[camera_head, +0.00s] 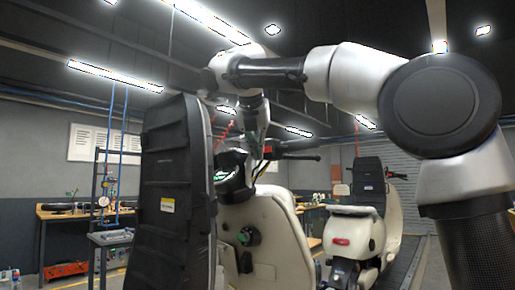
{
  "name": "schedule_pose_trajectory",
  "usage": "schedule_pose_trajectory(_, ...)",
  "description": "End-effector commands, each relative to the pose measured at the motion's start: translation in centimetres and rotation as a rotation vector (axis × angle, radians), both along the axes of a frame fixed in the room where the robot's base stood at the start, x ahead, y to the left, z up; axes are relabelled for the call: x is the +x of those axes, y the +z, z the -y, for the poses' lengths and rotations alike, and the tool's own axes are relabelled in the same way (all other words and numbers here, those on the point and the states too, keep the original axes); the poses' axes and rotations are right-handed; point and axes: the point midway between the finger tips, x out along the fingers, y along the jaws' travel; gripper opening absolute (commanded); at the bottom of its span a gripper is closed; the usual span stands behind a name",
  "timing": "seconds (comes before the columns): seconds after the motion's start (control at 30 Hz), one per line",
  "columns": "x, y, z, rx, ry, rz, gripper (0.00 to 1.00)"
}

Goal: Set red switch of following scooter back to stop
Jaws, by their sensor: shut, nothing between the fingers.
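The nearer cream scooter (265,225) stands in the middle, its handlebar (300,157) reaching right with a black grip. A small red part, seemingly the red switch (268,149), shows on the dark housing at the inner end of this bar. My gripper (258,150) points down from the wrist just left of the red part, shut and empty. Its fingertips are small and dark against the bar, so I cannot tell if they touch the switch. The switch's position is too small to read.
A tall black seat-like panel (168,195) stands close at left, beside the scooter. Another cream scooter (358,230) with a red tail light stands behind on the right. A workbench (60,215) and a metal cart (110,238) are at far left.

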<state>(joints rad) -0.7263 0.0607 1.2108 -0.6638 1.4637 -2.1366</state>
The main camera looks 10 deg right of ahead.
Motion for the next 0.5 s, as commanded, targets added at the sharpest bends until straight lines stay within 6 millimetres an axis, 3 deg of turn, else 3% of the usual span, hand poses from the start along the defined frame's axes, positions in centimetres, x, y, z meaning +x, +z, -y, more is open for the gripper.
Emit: schedule_pose_trajectory(0.5,0.7,0.0,0.01,-0.003,-0.078,0.003,0.0)
